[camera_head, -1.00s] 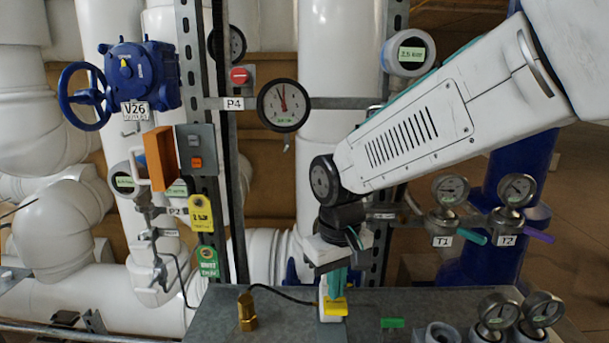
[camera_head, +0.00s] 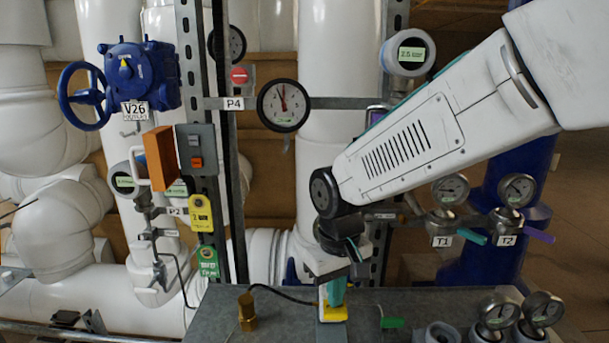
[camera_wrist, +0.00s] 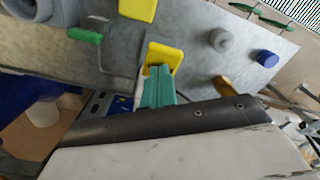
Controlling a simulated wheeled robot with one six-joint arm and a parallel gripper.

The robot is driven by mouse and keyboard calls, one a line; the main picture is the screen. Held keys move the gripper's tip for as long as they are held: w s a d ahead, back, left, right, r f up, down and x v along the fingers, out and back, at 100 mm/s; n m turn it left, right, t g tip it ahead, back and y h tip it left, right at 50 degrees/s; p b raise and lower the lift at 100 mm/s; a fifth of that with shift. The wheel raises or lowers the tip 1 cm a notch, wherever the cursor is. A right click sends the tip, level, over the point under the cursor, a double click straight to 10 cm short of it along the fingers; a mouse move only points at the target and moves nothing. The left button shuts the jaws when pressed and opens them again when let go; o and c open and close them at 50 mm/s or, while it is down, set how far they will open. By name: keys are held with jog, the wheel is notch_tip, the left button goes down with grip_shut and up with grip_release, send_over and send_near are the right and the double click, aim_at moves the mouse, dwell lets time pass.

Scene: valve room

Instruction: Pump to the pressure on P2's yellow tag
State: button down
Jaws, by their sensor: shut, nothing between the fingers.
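The P2 label (camera_head: 174,211) is on the pipework at the left. The yellow tag (camera_head: 201,214) hangs beside it; its writing is too small to read surely. A round instrument with a green display (camera_head: 123,184) is left of the label, its value unreadable. A yellow-topped part (camera_head: 334,313) stands on the grey bench; a yellow part also shows in the wrist view (camera_wrist: 165,57). My gripper (camera_head: 335,297) is shut and empty, pointing down at this yellow part, apparently touching it. Its teal fingers (camera_wrist: 157,90) hide some of it in the wrist view.
The grey bench (camera_head: 280,325) carries a brass fitting (camera_head: 246,311), a green tab (camera_head: 393,322) and gauges (camera_head: 543,309) at the right. A second yellow part (camera_wrist: 138,8) shows in the wrist view. The P4 dial (camera_head: 284,105) and valve V26 (camera_head: 135,80) are behind.

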jog(key=shift+r, duration=1.2)
jog(key=shift+f, duration=2.6)
jog(key=shift+r, duration=2.6)
